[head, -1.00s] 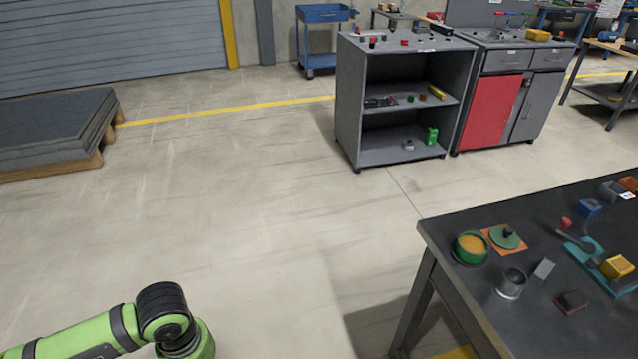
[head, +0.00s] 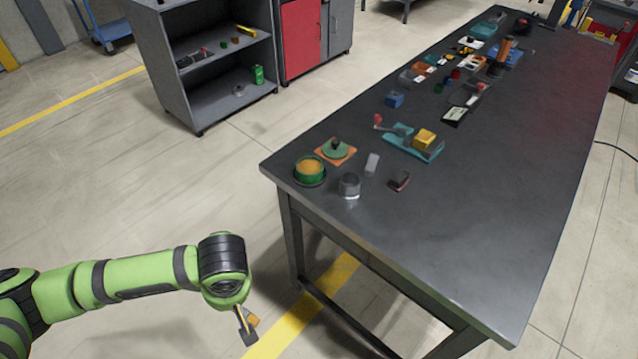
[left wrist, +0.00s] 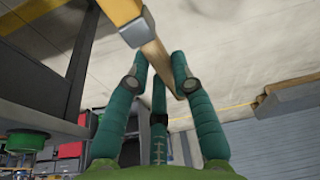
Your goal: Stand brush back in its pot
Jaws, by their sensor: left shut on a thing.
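My left gripper (left wrist: 155,78) is shut on the brush (left wrist: 154,58), a pale wooden handle with a grey metal band, as the left wrist view shows. In the head view the brush (head: 242,319) hangs below my left wrist, in the air left of the table. The wrist hides most of the gripper there. A grey metal cup (head: 349,187), which looks like the pot, stands upright near the table's near left corner, to the right of and above my gripper in the picture. A green tub with orange contents (head: 310,169) stands beside it. My right gripper is out of view.
The dark table (head: 420,240) carries a green lid on an orange square (head: 336,151), a small light block (head: 372,163), a dark red block (head: 400,180) and a teal tray (head: 432,155). Its near right part is bare. A grey shelf unit (head: 185,85) stands behind.

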